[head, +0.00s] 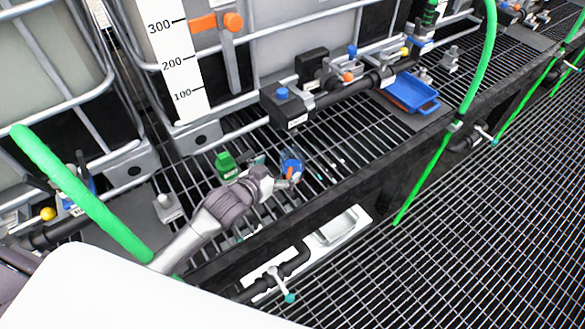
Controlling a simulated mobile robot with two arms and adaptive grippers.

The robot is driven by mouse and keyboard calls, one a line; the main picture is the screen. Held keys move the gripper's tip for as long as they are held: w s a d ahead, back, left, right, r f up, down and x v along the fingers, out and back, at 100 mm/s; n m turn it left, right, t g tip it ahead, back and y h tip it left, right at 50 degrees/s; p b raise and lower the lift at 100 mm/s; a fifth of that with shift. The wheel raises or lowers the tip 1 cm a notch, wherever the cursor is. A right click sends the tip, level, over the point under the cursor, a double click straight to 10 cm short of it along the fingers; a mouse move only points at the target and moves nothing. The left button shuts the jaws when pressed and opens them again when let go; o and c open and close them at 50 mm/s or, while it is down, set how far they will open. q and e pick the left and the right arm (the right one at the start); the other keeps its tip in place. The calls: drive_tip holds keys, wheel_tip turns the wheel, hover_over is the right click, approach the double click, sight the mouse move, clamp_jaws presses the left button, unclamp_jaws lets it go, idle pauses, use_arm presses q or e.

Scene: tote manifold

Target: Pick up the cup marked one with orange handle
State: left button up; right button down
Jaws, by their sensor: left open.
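A small blue and clear cup (291,163) with an orange part on its front side stands on the dark grating shelf, near the centre of the head view. Any number on it is too small to read. My left arm comes in from the lower left. My left gripper (271,176) is open just left of the cup and close to the orange part. I cannot tell whether it touches the cup. The gripper partly hides the grating beside the cup. My right gripper is not in view.
A green object (226,163) stands left of the cup, close behind my gripper. A blue tray (410,92) lies farther right. Black pipes and a valve (286,105) run behind the cup. Green rails (80,190) cross at left and right. A white tray (338,228) sits below the shelf edge.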

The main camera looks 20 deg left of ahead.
sight(298, 153)
use_arm(q)
drive_tip(key=shift+w+d+f, duration=0.1)
drive_tip(key=shift+w+d, duration=0.05)
drive_tip(key=shift+w, duration=0.35)
drive_tip(key=shift+w+d+f, duration=0.1)
drive_tip(key=shift+w, duration=0.4)
drive_tip(key=x, duration=0.3)
drive_tip(key=shift+w+d+p, duration=0.15)
drive_tip(key=shift+w+p, duration=0.1)
drive_tip(key=shift+p, duration=0.15)
drive_tip(key=shift+w+f, duration=0.1)
drive_tip(key=shift+w, duration=0.15)
drive_tip(key=shift+s, duration=0.1)
drive_tip(key=shift+c, duration=0.3)
drive_tip(key=c, duration=1.1)
drive_tip(key=shift+c, duration=0.9)
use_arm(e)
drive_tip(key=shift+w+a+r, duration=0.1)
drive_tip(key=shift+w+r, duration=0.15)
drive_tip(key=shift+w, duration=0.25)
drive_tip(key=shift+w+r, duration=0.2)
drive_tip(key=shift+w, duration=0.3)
